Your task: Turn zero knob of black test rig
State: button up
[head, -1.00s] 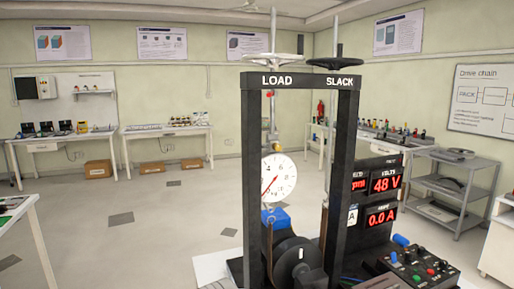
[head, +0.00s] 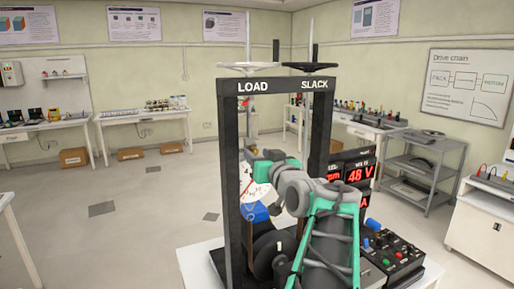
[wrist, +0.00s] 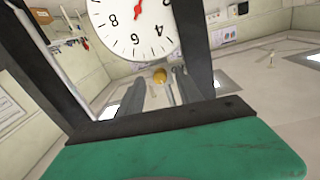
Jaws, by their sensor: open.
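The black test rig (head: 231,150) stands on a white table, its frame marked LOAD and SLACK. Its white dial (wrist: 130,25) with a red pointer fills the top of the wrist view. In the head view my arm hides most of the dial. I cannot tell the depth gap or any contact. In the head view my gripper is largely hidden.
The rig's dark posts flank the dial closely. A blue block (head: 255,212) and a dark drum sit low in the frame. Red displays (head: 357,174) and a control box with coloured buttons (head: 392,256) stand to the right.

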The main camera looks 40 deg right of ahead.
jog(key=shift+w+d, duration=0.2)
jog(key=shift+w, duration=0.5)
jog(key=shift+c, duration=0.4)
grip_shut()
